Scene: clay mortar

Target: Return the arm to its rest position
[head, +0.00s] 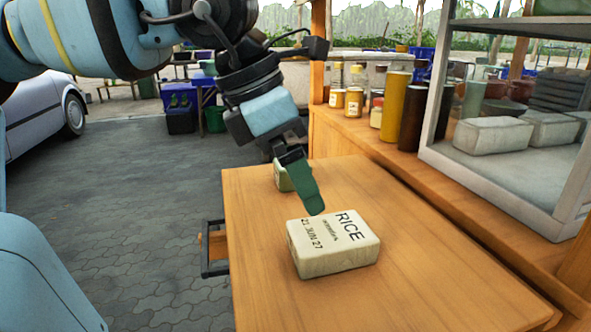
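My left arm comes in from the upper left. Its gripper (313,206) points down over the wooden table, with a dark green finger seen from the side. The fingertip overlaps the top edge of a pale packet labelled "RICE" (335,258), which lies flat on the table. I cannot tell whether the finger touches the packet or hangs above it. The second finger does not show clearly, so the opening is unclear. A pale green block (281,178) is partly hidden behind the gripper. My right gripper is not in view.
The wooden table (400,295) is clear in front of the packet. A glass-sided cabinet (437,150) stands at right, with jars (353,101) and tall cylinders (412,118) on a ledge behind.

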